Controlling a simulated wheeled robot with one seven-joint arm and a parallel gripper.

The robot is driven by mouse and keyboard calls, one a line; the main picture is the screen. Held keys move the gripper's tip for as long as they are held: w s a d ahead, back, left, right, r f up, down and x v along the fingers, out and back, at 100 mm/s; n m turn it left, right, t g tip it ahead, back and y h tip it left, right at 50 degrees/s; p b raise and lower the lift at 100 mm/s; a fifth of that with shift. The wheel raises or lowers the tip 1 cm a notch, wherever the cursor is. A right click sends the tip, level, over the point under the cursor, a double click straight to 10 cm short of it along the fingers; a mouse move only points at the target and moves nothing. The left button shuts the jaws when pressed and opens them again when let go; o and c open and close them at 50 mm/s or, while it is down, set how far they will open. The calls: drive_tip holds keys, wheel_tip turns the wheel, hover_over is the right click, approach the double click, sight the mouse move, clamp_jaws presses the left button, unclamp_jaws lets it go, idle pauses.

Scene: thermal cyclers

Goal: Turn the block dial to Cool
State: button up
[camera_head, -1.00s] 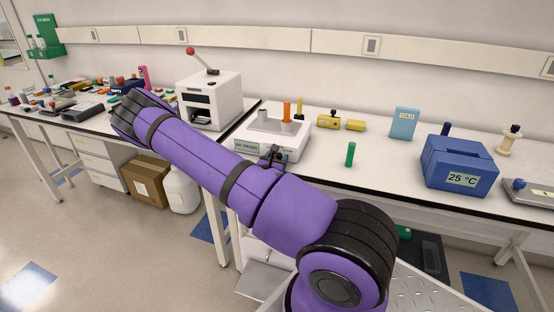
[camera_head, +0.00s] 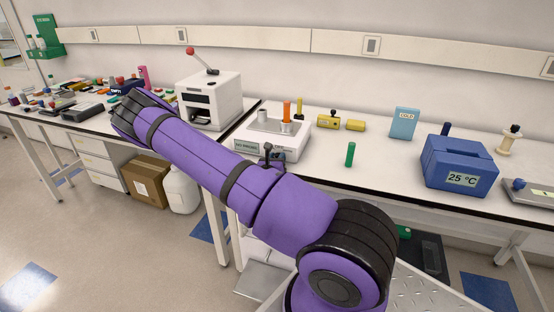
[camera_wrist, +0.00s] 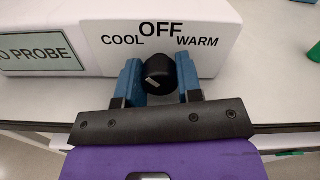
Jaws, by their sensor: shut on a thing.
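The white block unit (camera_head: 293,148) stands on the bench, with a NO PROBE display (camera_wrist: 40,52) on its front. Its black dial (camera_wrist: 159,70) sits below the printed word OFF, between COOL on the left and WARM on the right. A short white mark on the dial's face slants; I cannot tell which word it points to. My gripper (camera_wrist: 160,82) has a blue finger on each side of the dial and is shut on it. In the head view my gripper (camera_head: 268,154) is at the unit's front and hides the dial.
A silver cylinder and an orange tube (camera_head: 286,112) stand on the unit. A green tube (camera_head: 350,154) stands to its right, beyond it a blue 25 °C box (camera_head: 459,165). A white lever press (camera_head: 209,99) is to the left. Bench in front of the green tube is clear.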

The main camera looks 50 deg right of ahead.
idle(0.3)
drive_tip(key=o, duration=0.9)
drive_tip(key=v, duration=1)
drive_tip(key=shift+s+a, duration=0.15)
drive_tip(key=shift+a, duration=0.2)
